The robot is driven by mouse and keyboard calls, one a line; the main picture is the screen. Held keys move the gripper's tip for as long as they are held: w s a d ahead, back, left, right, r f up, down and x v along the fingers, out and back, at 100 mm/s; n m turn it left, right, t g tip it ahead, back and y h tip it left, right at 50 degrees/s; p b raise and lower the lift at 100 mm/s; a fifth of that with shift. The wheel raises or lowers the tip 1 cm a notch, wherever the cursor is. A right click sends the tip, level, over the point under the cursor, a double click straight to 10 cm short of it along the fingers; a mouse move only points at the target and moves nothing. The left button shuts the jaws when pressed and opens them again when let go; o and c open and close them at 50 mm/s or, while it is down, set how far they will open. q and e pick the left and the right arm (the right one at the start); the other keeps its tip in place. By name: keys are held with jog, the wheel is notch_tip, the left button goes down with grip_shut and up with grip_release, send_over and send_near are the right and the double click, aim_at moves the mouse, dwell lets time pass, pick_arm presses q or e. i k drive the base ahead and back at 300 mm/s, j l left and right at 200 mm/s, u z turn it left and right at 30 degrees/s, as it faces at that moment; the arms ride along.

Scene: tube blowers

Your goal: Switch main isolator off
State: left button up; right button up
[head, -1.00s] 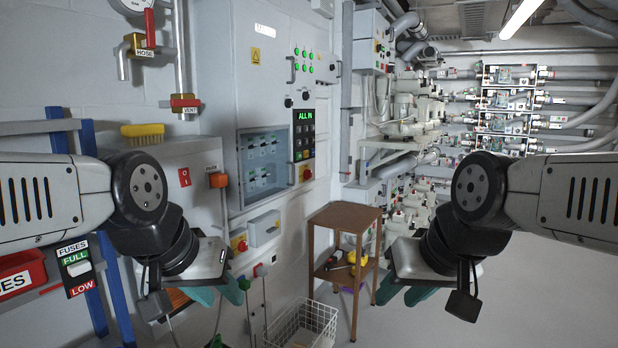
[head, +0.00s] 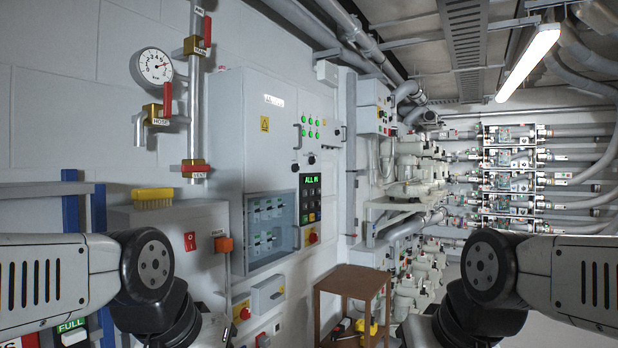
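A grey control cabinet (head: 275,110) stands on the left wall. My gripper fingers are below the picture.
A pressure gauge (head: 155,66) and pipes with red-handled valves are on the left wall. A yellow brush (head: 152,197) lies on a grey housing with a red switch (head: 190,241). A wooden stand (head: 352,281) is in front of the cabinet's right side. Pipework fills the far wall.

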aim_at(314, 237)
jog(key=i+l, duration=0.15)
jog(key=i, duration=0.45)
jog(key=i+l+u, duration=0.1)
jog(key=i, duration=0.5)
jog(key=i+l, duration=0.2)
jog(key=i, duration=0.35)
